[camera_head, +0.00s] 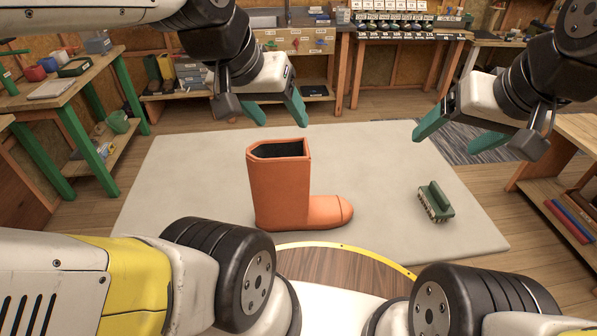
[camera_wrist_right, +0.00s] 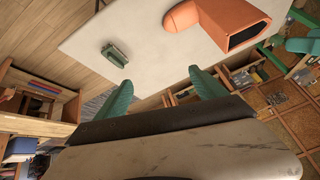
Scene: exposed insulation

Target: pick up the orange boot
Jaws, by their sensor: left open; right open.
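The orange boot (camera_head: 281,190) stands upright on the pale mat in the head view, its toe pointing right and its dark opening facing up. In the right wrist view the boot (camera_wrist_right: 222,22) lies beyond the fingers, at the upper right. My left gripper (camera_head: 281,112) is open and empty, above and behind the boot's top in the picture. My right gripper (camera_head: 448,137) is open and empty, to the right of the boot and well apart from it; its green fingers also show in the right wrist view (camera_wrist_right: 163,92).
A green brush (camera_head: 436,202) lies on the mat (camera_head: 385,170) right of the boot. A green-legged workbench (camera_head: 75,90) stands at left, shelves (camera_head: 565,215) at right, and a bench with drawers (camera_head: 300,42) at the back. The mat around the boot is otherwise clear.

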